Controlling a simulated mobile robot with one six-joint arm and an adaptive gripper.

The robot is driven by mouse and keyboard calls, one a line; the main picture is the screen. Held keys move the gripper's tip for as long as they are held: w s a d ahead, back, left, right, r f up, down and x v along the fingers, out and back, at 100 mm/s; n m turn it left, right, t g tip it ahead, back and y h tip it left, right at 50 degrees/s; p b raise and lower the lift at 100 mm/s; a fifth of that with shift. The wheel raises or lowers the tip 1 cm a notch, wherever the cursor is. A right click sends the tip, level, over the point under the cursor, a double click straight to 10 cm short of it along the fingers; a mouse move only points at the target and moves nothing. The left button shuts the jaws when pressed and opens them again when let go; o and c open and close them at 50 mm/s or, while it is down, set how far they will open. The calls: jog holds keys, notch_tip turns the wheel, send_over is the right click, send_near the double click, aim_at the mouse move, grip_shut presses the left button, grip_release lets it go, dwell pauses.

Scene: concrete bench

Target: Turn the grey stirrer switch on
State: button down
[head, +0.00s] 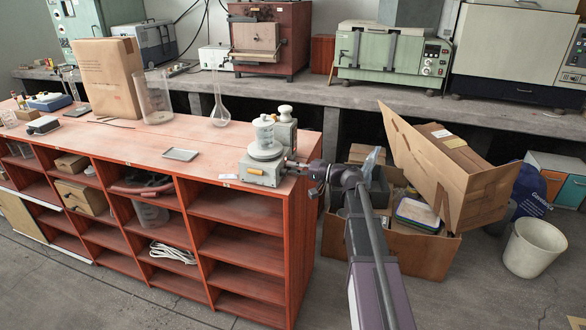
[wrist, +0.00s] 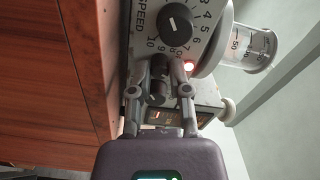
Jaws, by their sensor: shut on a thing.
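The grey stirrer (head: 262,172) stands at the right end of the red-brown bench top, with a beaker (head: 264,132) on its round plate. Below the speed knob is a smaller black switch knob (wrist: 157,92) with a pale pointer line. My gripper (wrist: 159,84) is shut on this switch knob, with a finger on each side. The fingers partly hide it. In the head view my gripper (head: 303,168) reaches the stirrer's right side.
A second grey device (head: 285,135) stands close behind the stirrer; an orange display shows past my fingers. A small grey tray (head: 180,154) and a flask (head: 219,105) are to the left. An open cardboard box (head: 400,255) stands on the floor to the right.

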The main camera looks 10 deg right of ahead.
jog(key=c, duration=0.9)
grip_release()
jog(key=shift+o, duration=0.2)
jog(key=v, duration=1.2)
jog(key=shift+a, duration=0.1)
